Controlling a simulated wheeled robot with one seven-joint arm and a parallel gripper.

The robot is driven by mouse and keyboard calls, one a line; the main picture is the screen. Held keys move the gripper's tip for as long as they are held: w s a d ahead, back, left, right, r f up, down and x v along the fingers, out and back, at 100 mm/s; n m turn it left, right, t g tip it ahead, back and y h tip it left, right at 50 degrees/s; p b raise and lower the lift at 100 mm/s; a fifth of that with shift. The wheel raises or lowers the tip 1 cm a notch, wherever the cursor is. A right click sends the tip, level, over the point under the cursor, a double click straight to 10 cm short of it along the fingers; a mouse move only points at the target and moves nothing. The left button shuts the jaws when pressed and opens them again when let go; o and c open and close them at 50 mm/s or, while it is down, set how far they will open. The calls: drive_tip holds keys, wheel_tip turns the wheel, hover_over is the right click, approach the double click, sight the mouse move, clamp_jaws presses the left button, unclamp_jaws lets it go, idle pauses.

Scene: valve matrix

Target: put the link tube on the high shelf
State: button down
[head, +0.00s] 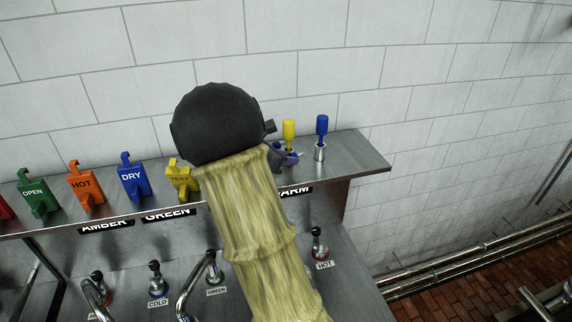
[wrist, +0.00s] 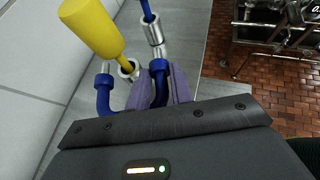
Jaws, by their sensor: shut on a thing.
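The link tube (wrist: 104,92) is a blue bent tube with silver end collars. In the wrist view, my gripper (wrist: 162,82) has its purple fingers shut on the tube's right leg; the left leg stands free beside the fingers. In the head view my gripper (head: 284,155) shows only in part behind the dark wrist, and most of the tube is hidden there. The high shelf (head: 362,152) is a grey metal ledge along the tiled wall. The gripper is at its right part. I cannot tell whether the tube touches the shelf.
A yellow-handled tool (head: 289,130) and a blue-handled tool (head: 322,126) stand upright in metal holders close to the gripper. Green (head: 36,194), orange (head: 84,186), blue (head: 133,178) and yellow (head: 181,180) tags stand to the left. Valves, such as HOT (head: 318,243), sit below. The shelf's right end is clear.

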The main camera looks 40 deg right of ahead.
sight(283, 178)
drive_tip(key=shift+f, duration=0.15)
drive_tip(key=shift+d+f+p, duration=0.1)
drive_tip(key=shift+f+p, duration=0.55)
drive_tip(key=shift+f, duration=1.25)
drive_tip(key=c, duration=1.5)
unclamp_jaws()
drive_tip(key=shift+s+a, duration=0.1)
drive_tip(key=shift+a, duration=0.1)
drive_tip(key=shift+r, duration=0.1)
drive_tip(key=shift+a+r+b, duration=0.2)
drive_tip(key=shift+a+b, duration=0.3)
drive_tip(key=shift+b, duration=0.05)
drive_tip(key=b+v, duration=0.4)
drive_tip(key=v, duration=0.6)
drive_tip(key=shift+a+r+b, duration=0.3)
